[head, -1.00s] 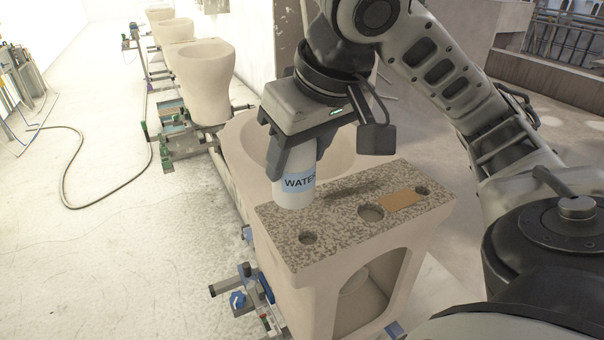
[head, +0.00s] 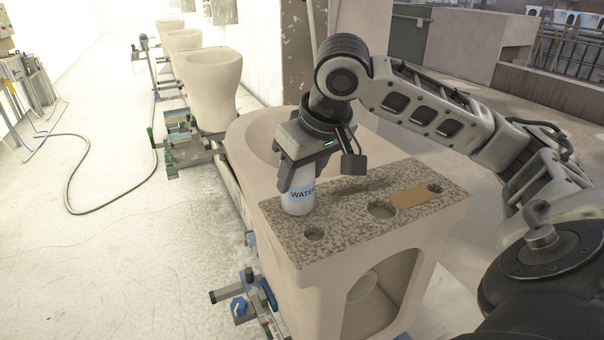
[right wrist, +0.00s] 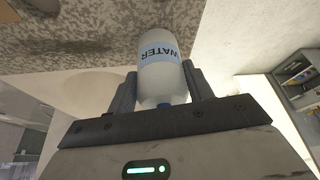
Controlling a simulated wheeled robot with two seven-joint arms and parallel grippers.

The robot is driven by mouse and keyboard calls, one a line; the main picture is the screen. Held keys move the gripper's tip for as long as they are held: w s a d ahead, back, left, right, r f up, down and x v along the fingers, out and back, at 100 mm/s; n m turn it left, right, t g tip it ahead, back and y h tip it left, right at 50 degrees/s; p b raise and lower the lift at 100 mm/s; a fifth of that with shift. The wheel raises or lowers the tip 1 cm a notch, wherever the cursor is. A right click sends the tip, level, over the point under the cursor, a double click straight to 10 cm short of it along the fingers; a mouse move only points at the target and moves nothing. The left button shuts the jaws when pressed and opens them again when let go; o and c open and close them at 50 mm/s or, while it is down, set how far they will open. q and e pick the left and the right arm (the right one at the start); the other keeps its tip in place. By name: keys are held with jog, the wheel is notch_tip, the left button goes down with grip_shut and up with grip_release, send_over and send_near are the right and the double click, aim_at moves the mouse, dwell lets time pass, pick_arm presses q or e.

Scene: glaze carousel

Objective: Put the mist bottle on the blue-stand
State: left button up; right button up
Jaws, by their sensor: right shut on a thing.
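The mist bottle (head: 298,197) is white with a blue WATER label. It is upright over the left part of the speckled top (head: 345,228) of the nearest pale ceramic piece. Its base is at or very close to that top; I cannot tell if it touches. My right gripper (head: 301,170) is shut on the bottle's upper part from above. The right wrist view shows the bottle (right wrist: 160,55) between both fingers. The blue-stand (head: 238,307), with blue knobs and clamps, shows below the ceramic piece, which hides most of it. My left gripper is not in view.
The speckled top has round holes and a tan patch (head: 410,197). More pale ceramic pieces (head: 210,85) stand in a row behind, the nearest of them on a stand with green fittings (head: 185,145). A hose (head: 75,170) lies on the open floor at left.

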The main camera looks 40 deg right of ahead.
jog(key=shift+f, duration=0.25)
jog(key=o, duration=1)
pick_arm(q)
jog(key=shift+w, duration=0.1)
pick_arm(e)
jog(key=shift+o, duration=0.2)
jog(key=shift+r, duration=0.1)
jog(key=shift+s+r, duration=0.1)
jog(key=shift+r, duration=0.45)
pick_arm(q)
jog(key=p, duration=0.1)
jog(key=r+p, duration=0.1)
jog(key=p, duration=0.1)
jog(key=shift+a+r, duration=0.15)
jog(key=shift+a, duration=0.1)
pick_arm(e)
jog(key=v, duration=1.1)
